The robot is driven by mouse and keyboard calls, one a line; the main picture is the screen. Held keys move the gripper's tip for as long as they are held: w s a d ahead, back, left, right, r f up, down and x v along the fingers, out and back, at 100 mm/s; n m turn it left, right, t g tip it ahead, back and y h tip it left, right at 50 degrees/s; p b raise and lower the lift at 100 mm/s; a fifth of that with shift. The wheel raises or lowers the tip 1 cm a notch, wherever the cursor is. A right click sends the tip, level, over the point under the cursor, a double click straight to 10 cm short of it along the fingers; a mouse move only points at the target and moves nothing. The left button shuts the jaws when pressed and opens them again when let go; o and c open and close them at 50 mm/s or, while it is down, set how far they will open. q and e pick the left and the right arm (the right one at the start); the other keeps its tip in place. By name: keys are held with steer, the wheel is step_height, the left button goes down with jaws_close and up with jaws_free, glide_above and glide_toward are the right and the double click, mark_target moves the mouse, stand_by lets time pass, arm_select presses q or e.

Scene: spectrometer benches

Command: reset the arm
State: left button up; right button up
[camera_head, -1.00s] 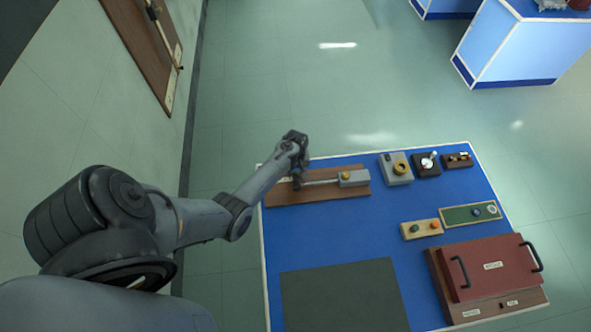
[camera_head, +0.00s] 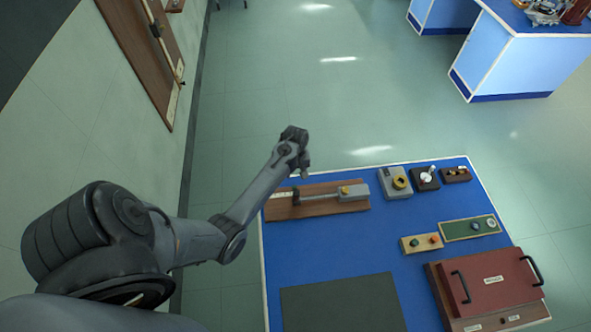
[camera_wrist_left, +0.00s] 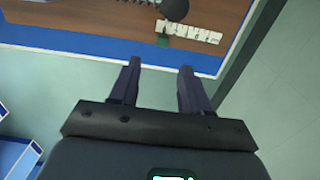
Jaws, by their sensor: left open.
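My left arm comes in from the left in the head view, and its gripper (camera_head: 304,172) hangs above the far left edge of the blue bench, near the wooden slider board (camera_head: 330,207). In the left wrist view the gripper (camera_wrist_left: 158,75) is open, with two dark fingers apart and nothing between them. Beyond the fingertips lie the bench's light edge and the board (camera_wrist_left: 110,20) with a dark round knob and a white scale label. The gripper is apart from the board. My right gripper does not show.
The bench (camera_head: 400,260) also holds a grey box with a yellow ring (camera_head: 398,182), a joystick box (camera_head: 426,178), a button box (camera_head: 421,243), a green panel (camera_head: 470,228) and a red lidded case (camera_head: 492,281). A dark mat (camera_head: 340,305) lies bare in front. Open floor surrounds the bench.

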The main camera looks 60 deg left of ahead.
arm_select(q)
steer(key=shift+r, duration=0.35)
steer(key=shift+s, duration=0.1)
